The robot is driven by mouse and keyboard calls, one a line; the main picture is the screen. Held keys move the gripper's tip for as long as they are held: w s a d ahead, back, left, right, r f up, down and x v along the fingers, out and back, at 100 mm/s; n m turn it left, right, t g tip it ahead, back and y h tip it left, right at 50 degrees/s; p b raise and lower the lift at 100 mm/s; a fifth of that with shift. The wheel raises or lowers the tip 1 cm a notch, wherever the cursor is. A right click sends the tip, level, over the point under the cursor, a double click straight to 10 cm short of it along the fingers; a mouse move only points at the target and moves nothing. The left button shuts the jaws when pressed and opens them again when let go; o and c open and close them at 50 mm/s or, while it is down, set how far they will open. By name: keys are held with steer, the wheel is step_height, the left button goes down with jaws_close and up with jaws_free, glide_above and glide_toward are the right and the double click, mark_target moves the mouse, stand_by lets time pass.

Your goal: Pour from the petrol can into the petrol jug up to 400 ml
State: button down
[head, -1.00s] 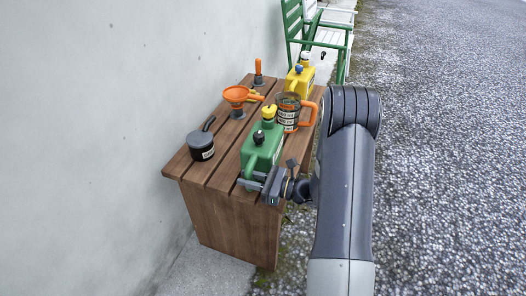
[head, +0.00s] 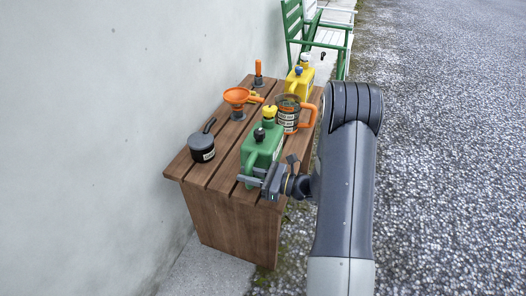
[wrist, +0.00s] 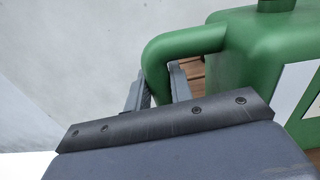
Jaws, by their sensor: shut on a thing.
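A green can (head: 263,149) with a yellow cap and a black cap is upright at the near end of the wooden table. Its label is too small to read. My gripper (head: 252,180) is at its near side, shut on its handle; in the wrist view the fingers (wrist: 158,88) are on either side of the green handle (wrist: 183,43). I cannot tell whether the can's base touches the table. A clear jug (head: 287,113) with dark markings and an orange handle stands just behind the green can. The level inside it cannot be read.
A yellow can (head: 299,82) stands behind the jug. An orange funnel (head: 238,96), a black lidded pot (head: 201,147) and an orange-handled tool (head: 258,73) are along the wall side of the table (head: 216,169). Green and white chairs (head: 318,32) are beyond. Gravel lies to the right.

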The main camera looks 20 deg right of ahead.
steer(key=shift+r+p, duration=1.1)
steer(key=shift+r, duration=0.7)
steer(key=shift+w, duration=0.1)
steer(key=shift+w+d+r+m+t+h, duration=0.15)
steer(key=shift+m+t+h, duration=0.2)
steer(key=shift+t, duration=0.2)
steer(key=shift+w+d+f+m+t+h, duration=0.15)
steer(key=shift+m+t+h, duration=0.1)
steer(key=shift+m+t, duration=0.25)
steer(key=shift+d+m+t+h, duration=0.65)
steer(key=shift+m+t+h, duration=0.3)
steer(key=shift+t+h, duration=0.25)
steer(key=d+m+h, duration=0.1)
steer(key=m+t+h, duration=0.1)
steer(key=h, duration=0.1)
steer(key=shift+s+d+f+t, duration=0.15)
steer(key=shift+d+t, duration=0.1)
steer(key=shift+d, duration=0.15)
step_height(320, 180, up, 9)
steer(key=p, duration=1.6)
glide_above(249, 162)
steer(key=d, duration=0.3)
steer(key=shift+d, duration=0.1)
steer(key=shift+b, duration=0.3)
